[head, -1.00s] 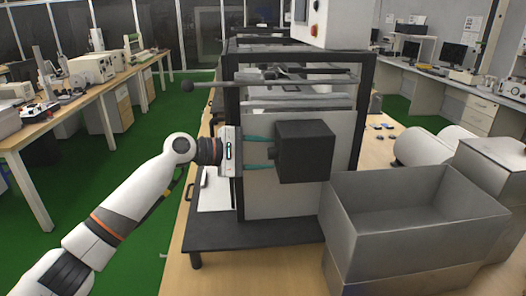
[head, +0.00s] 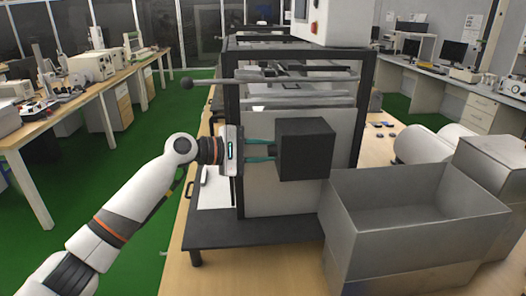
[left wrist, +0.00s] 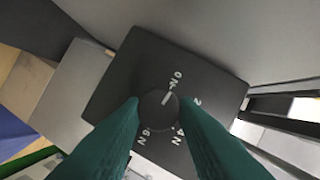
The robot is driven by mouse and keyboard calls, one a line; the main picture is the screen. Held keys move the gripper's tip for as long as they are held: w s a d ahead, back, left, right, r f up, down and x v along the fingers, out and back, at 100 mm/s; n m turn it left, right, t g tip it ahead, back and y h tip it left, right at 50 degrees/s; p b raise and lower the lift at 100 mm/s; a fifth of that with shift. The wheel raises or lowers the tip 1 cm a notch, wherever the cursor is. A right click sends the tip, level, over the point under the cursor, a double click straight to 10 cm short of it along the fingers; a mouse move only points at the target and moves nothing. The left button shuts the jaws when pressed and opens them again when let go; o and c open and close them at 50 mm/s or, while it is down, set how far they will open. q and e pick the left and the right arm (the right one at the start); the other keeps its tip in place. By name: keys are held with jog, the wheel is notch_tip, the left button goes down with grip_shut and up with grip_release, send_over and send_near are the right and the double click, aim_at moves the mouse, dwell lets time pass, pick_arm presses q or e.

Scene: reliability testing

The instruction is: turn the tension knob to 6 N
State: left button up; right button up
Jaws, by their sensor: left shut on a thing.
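The tension knob (left wrist: 158,112) is a round dark dial on the face of a black box (left wrist: 118,92). The box also shows in the head view (head: 308,150), mounted on the machine's side. A white pointer mark on the knob points toward the "0 N" label. The labels 2, 4 N and 6 N follow around it, with 6 N at the lower left. My left gripper (head: 274,150) has its green fingers shut on the knob, one on each side. The fingers hide parts of the box face. My right gripper is not in view.
The black-framed machine (head: 233,130) stands on a dark base plate (head: 215,233) on a wooden table. A grey open bin (head: 350,215) stands right in front of it, below the box. A white roll (head: 425,148) lies behind the bin. Free room is left of the machine.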

pick_arm(q)
jog(key=m+b, duration=0.1)
jog(key=m+t+b, duration=0.1)
jog(key=m, duration=0.1)
jog(key=m+h+b, duration=0.1)
jog(key=m+b, duration=0.1)
jog(key=shift+s+f+t, duration=0.1)
jog(key=shift+f+t, duration=0.25)
jog(key=shift+t, duration=0.05)
dwell(0.4)
jog(key=o, duration=1)
jog(key=shift+a, duration=0.1)
